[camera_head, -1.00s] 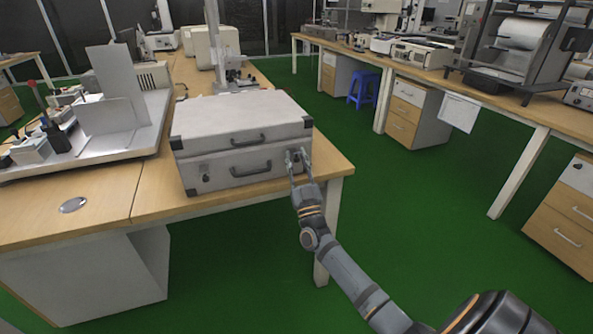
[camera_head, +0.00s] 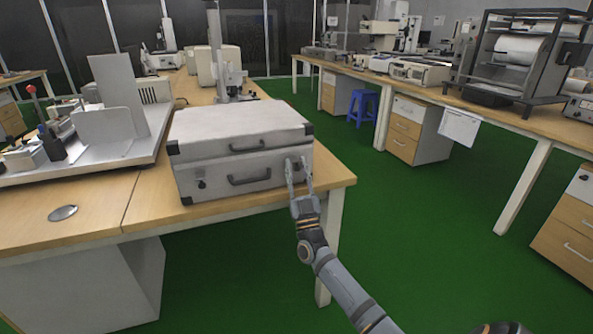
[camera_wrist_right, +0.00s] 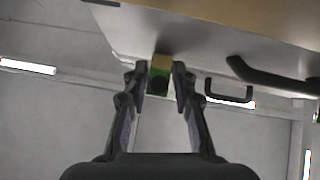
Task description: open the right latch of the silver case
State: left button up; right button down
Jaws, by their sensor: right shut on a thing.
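The silver case (camera_head: 240,121) lies on the near right corner of the wooden table, lid down, with black corners and dark handles. Its left latch (camera_head: 201,184) shows on the front. My right gripper (camera_head: 297,165) is at the right end of the case front, with one finger on each side of the right latch. In the right wrist view, my right gripper (camera_wrist_right: 160,70) has its fingertips closed against the right latch (camera_wrist_right: 160,76), a small block with a dark round spot. In the head view the fingers partly hide this latch. My left gripper is out of view.
The wooden table (camera_head: 95,207) has a round metal disc (camera_head: 63,213) and bare room left of the case. A white stand (camera_head: 105,155) with small items is behind left. Green floor (camera_head: 420,230) lies right, with a blue stool (camera_head: 362,107) and a bench beyond.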

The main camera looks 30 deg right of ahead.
jog(key=shift+h, duration=0.3)
jog(key=c, duration=1.3)
grip_release()
jog(key=shift+d, duration=0.1)
jog(key=shift+s+f, duration=0.1)
jog(key=v, duration=1.2)
